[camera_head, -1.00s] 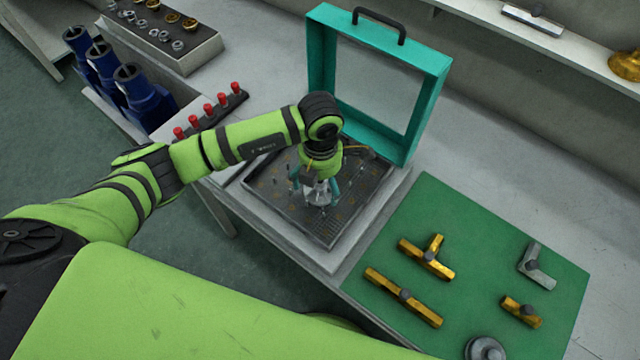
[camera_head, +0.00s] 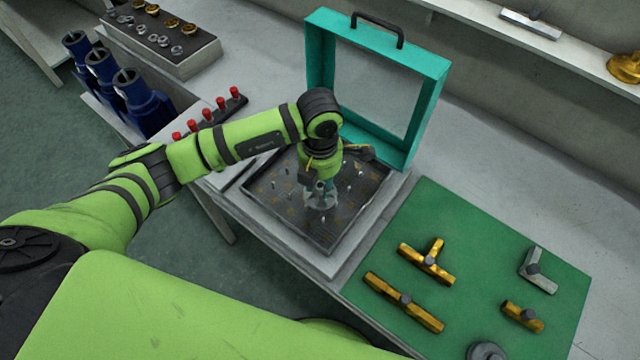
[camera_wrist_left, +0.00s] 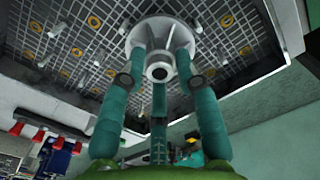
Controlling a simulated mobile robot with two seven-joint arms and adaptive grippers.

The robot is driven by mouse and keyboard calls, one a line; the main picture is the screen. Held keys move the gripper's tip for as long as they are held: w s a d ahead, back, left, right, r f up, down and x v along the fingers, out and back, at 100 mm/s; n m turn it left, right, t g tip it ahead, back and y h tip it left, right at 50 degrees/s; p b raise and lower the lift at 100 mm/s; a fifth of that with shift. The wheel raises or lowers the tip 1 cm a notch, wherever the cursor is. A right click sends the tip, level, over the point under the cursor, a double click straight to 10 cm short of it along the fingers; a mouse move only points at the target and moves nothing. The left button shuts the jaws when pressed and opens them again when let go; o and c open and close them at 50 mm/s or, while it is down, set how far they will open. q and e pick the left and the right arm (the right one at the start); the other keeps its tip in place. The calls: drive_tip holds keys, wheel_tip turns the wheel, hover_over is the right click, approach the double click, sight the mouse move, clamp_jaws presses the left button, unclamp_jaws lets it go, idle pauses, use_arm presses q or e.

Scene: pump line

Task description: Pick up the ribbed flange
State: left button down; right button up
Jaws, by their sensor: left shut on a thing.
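The ribbed flange (camera_head: 321,202) is a grey metal disc with a raised hub, in the dark gridded tray (camera_head: 302,232) of the open teal-framed case. My left gripper (camera_head: 320,187) points down at it from above, with its teal fingers shut on the hub. In the left wrist view the flange (camera_wrist_left: 160,27) shows its round disc and bored hub between the fingertips (camera_wrist_left: 163,62). I cannot tell whether its disc touches the tray floor. My right gripper is not in view.
The case's upright lid (camera_head: 425,110) stands behind the tray. A green mat (camera_head: 470,235) with brass and grey fittings lies to the right. Red-topped pegs (camera_head: 208,114) and blue pump bodies (camera_head: 130,90) are to the left. Small pins stand around the flange in the tray.

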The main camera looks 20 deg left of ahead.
use_arm(q)
wheel_tip(320, 180, up, 2)
drive_tip(key=shift+a+r+b, duration=0.1)
drive_tip(key=shift+b, duration=0.45)
drive_tip(key=s+d+r, duration=0.1)
drive_tip(key=d+r, duration=1)
drive_tip(key=r, duration=0.1)
drive_tip(key=shift+s+d+r, duration=0.15)
drive_tip(key=shift+d+r, duration=0.05)
drive_tip(key=shift+d, duration=0.1)
drive_tip(key=shift+b, duration=0.3)
